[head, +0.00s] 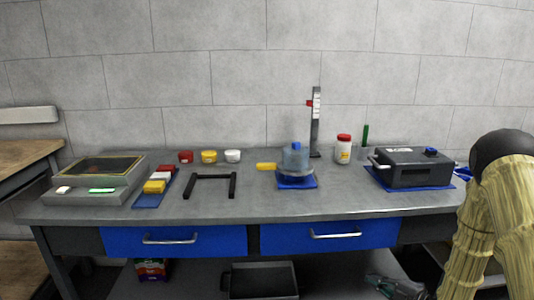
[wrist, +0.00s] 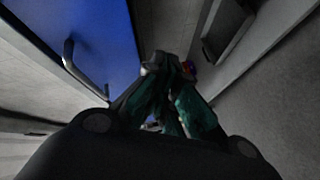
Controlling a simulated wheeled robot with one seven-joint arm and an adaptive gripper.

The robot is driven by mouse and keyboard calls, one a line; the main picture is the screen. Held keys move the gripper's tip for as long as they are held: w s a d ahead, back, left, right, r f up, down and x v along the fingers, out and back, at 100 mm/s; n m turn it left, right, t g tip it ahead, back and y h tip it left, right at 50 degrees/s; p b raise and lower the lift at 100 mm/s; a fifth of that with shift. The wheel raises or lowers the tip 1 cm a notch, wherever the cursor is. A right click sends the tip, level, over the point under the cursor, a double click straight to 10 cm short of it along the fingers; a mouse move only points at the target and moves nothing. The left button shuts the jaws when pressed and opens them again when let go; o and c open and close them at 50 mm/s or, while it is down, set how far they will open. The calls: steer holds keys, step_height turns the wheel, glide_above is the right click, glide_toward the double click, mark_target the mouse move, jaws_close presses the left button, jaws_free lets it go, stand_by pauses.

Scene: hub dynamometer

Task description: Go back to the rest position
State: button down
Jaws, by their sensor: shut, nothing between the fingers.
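My gripper (wrist: 169,68) shows in the wrist view with its dark green fingers together and nothing held between them. In the head view my gripper (head: 374,281) is low at the bottom right, below the bench top and in front of the lower shelf. My arm comes in from the right edge of the head view. In the wrist view a blue drawer front (wrist: 88,45) with a metal handle (wrist: 82,68) lies to the left of the fingers, apart from them.
A dark bin (head: 262,282) stands below.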

steer(key=s+a+f+m+g+h, duration=0.3)
steer(key=s+a+f+m, duration=0.2)
steer(key=s+f+m, duration=0.35)
steer(key=s+a+f+m+g+h, duration=0.3)
steer(key=s+a+f+m, duration=0.2)
steer(key=s+f, duration=0.55)
steer(key=s+a+f+m+g+h, duration=0.1)
steer(key=s+m+g, duration=0.1)
steer(key=s, duration=0.4)
steer(key=s+a+f+m+g+h, duration=0.1)
steer(key=s+a+f+m, duration=0.1)
steer(key=s, duration=0.4)
steer(key=s+a+m+g+h, duration=0.1)
steer(key=s+m+g, duration=0.25)
steer(key=s, duration=0.85)
step_height(320, 180, up, 16)
steer(key=p, duration=1.5)
steer(key=shift+a, duration=0.15)
